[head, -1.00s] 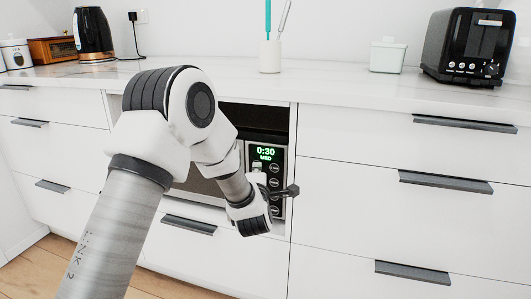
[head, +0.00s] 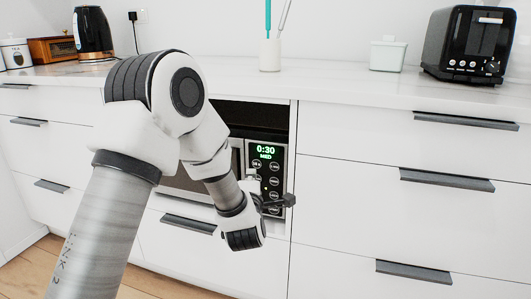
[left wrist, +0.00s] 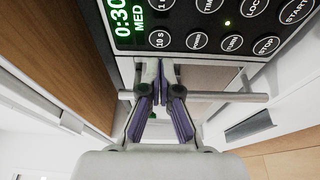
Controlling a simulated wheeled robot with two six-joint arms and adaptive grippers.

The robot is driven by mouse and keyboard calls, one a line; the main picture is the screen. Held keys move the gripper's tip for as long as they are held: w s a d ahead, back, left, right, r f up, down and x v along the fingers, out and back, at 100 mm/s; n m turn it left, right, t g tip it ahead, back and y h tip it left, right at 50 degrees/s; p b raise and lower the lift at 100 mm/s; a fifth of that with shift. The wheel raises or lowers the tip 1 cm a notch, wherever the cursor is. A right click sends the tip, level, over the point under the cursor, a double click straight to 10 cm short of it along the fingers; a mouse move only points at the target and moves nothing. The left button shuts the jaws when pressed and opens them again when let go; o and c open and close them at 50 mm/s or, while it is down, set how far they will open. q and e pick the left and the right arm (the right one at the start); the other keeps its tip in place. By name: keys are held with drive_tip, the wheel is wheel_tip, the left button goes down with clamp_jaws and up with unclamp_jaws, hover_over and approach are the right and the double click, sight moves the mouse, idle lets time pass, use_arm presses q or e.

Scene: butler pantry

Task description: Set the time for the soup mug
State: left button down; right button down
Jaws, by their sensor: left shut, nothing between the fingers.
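The microwave's control panel (head: 268,165) sits in a recess under the counter, and its green display reads 0:30 MED. The display (left wrist: 123,18) and round buttons also show in the left wrist view, with the 10 s button (left wrist: 159,39) near the fingers. My left gripper (head: 284,202) is in front of the panel's lower part. In the left wrist view the left gripper (left wrist: 160,70) is shut and empty, its tips just below the 10 s button; I cannot tell whether they touch anything. The microwave door (head: 180,182) is partly hidden by my arm. No mug shows.
A horizontal bar handle (left wrist: 245,98) crosses behind the fingers in the left wrist view. White drawers with dark handles (head: 445,180) flank the recess. A toaster (head: 465,45), a lidded box (head: 388,55), a utensil cup (head: 270,55) and a kettle (head: 93,35) stand on the counter.

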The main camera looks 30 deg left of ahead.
use_arm(q)
drive_tip(key=s+d+b, duration=0.2)
drive_tip(key=s, duration=0.8)
drive_tip(key=shift+s+d+b, duration=0.25)
drive_tip(key=shift+b, duration=0.05)
